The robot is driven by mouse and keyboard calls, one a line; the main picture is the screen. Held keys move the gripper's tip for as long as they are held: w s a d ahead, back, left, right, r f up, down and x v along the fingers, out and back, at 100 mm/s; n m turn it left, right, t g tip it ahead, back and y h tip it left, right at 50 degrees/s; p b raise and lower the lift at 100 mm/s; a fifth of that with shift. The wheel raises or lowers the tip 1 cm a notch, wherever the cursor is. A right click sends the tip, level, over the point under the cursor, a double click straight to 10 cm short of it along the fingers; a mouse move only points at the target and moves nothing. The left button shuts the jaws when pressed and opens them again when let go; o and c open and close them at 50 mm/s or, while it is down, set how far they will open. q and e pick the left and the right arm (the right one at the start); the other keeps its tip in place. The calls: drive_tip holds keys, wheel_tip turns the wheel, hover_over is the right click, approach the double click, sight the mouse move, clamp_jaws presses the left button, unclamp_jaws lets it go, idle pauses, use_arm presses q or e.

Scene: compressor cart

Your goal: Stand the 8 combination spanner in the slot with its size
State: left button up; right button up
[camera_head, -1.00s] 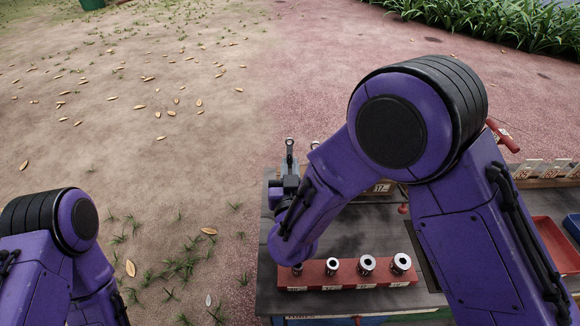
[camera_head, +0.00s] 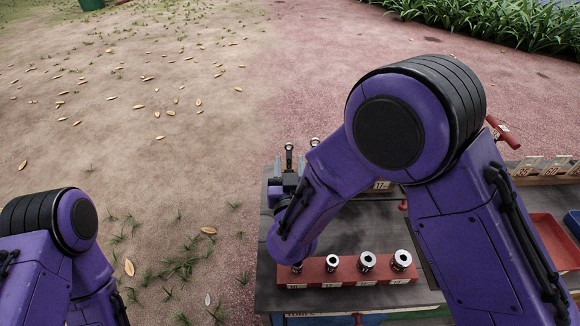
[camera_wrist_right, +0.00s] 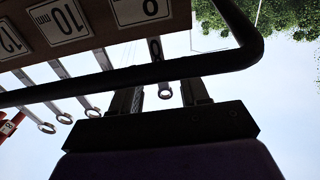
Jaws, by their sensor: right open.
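The 8 spanner (camera_wrist_right: 155,50) is between the fingers of my right gripper (camera_wrist_right: 161,95) in the right wrist view, its ring end showing in the gap. It hangs in line with the plate marked 8 (camera_wrist_right: 140,10) on the rack; how deep it sits in its slot is hidden. In the head view the spanner's ring (camera_head: 289,148) rises upright above my right gripper (camera_head: 289,168) at the cart's far left corner. The fingers are open, with gaps beside the spanner. My left gripper is out of frame; only the left arm shows.
Other spanners (camera_wrist_right: 91,112) hang beside it near plates marked 10 and 12. A dark bar (camera_wrist_right: 130,78) crosses close to my right gripper. A red socket rail (camera_head: 345,272) lies at the cart's front, a red tray (camera_head: 553,240) at right. My right arm covers much of the cart.

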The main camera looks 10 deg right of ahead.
wheel_tip(320, 180, up, 3)
drive_tip(key=shift+f+p, duration=0.15)
drive_tip(key=shift+p, duration=0.15)
drive_tip(key=s+a+r+p, duration=0.2)
drive_tip(key=s+r+p, duration=0.3)
drive_tip(key=s+r, duration=0.5)
drive_tip(key=s, duration=0.4)
drive_tip(key=shift+a+r, duration=0.15)
drive_tip(key=shift+a, duration=0.2)
drive_tip(key=shift+w+r, duration=0.1)
